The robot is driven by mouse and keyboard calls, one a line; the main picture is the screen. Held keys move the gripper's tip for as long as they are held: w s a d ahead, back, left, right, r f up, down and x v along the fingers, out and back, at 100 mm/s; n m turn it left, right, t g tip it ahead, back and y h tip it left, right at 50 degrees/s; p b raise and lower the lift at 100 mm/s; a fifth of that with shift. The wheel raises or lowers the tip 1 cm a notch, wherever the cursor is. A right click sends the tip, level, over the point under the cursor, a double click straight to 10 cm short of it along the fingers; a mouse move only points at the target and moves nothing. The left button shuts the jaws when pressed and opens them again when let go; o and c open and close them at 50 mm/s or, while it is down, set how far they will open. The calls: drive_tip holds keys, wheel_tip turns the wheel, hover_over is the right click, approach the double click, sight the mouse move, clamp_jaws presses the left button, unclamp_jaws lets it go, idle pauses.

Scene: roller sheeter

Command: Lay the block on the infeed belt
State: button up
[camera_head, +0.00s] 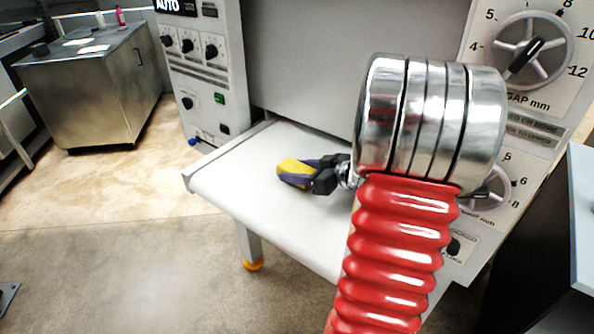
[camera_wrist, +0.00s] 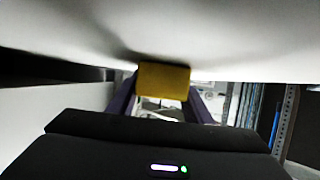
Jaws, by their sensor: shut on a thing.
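The yellow block (camera_head: 293,169) is between the purple fingers of my gripper (camera_head: 298,177), over the white infeed belt (camera_head: 235,183). In the wrist view the block (camera_wrist: 163,80) sits between the two fingertips (camera_wrist: 162,92), its upper edge at the pale belt surface (camera_wrist: 220,35). A dark shadow on the belt meets the block there, so it is touching or very close; I cannot tell which. My gripper is shut on the block. My red ribbed arm hides the right part of the belt in the head view.
A control panel (camera_head: 205,85) with knobs stands behind the belt at left. Gap dials (camera_head: 530,48) are on the machine at right. A steel cabinet (camera_head: 95,85) stands at far left. Open floor (camera_head: 120,250) lies left of the belt.

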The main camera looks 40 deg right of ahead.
drive_tip(key=shift+f, duration=0.1)
drive_tip(key=o, duration=1.2)
drive_tip(key=shift+o, duration=0.2)
drive_tip(key=shift+s+d+r, duration=0.15)
drive_tip(key=shift+s+r, duration=0.15)
drive_tip(key=shift+s, duration=0.1)
drive_tip(key=v, duration=1.1)
